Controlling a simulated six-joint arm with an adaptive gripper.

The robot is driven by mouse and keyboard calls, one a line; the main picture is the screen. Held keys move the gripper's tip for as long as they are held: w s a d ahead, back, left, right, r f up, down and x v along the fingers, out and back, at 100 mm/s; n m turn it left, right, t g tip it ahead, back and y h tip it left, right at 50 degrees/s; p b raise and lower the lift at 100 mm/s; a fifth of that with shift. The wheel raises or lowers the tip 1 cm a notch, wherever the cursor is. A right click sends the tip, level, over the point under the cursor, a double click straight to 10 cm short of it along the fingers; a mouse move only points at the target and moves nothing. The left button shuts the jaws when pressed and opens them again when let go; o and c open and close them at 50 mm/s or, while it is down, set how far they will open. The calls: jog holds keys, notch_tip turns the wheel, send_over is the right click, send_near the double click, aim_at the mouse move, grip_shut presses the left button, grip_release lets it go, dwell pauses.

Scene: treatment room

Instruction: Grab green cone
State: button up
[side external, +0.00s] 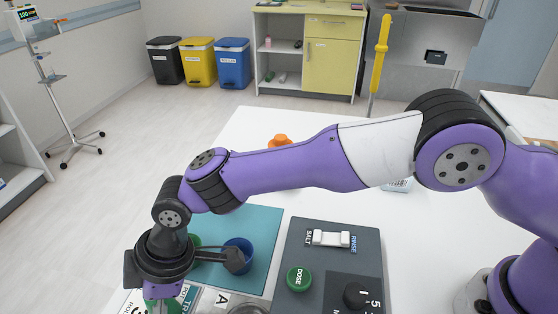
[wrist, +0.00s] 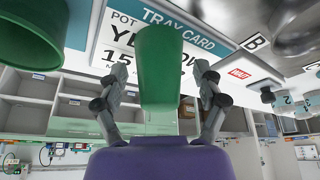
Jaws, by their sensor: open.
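A green tapered piece, which looks like the green cone (wrist: 160,60), stands between the fingers of my gripper (wrist: 162,88) in the wrist view. The fingers are open, one on each side, with gaps showing between them and the green. In the side view my gripper (side external: 157,292) points down at the lower left, and a bit of green (side external: 160,304) shows at its fingers, mostly hidden. A darker green thing (wrist: 30,32) fills the upper left of the wrist view. More green (side external: 195,242) shows behind my wrist in the side view.
A blue cup (side external: 238,256) stands on a teal mat (side external: 262,222) right of my gripper. A dark panel (side external: 338,250) with a green DOSE button (side external: 299,279) is further right. The tray card (wrist: 122,42) lies by the cone. An orange thing (side external: 281,140) sits behind my arm.

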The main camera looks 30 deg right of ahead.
jog(key=c, duration=0.9)
jog(key=shift+r, duration=0.1)
